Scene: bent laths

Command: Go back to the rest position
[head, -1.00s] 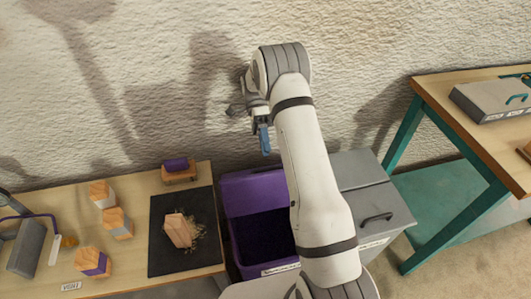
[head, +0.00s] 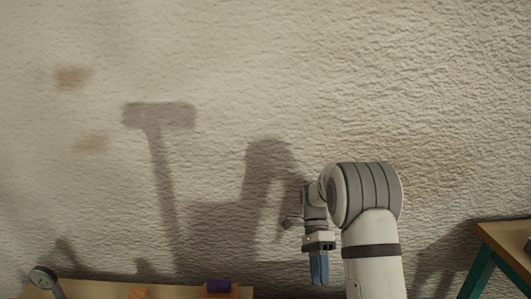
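My gripper (head: 319,268) hangs with its blue fingers pointing down, in front of the wall, to the right of the wooden table (head: 95,290). Nothing shows between or below its fingers. The fingers appear close together, but they are seen side-on, so whether they are open or shut cannot be told. My arm is raised and bent over at the top.
Only the table's back edge shows at the bottom left, with a purple-topped block (head: 218,287), part of a wooden block (head: 138,293) and a dark round-headed object (head: 43,278). A teal-legged workbench (head: 507,250) stands at the right. The textured wall fills the rest.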

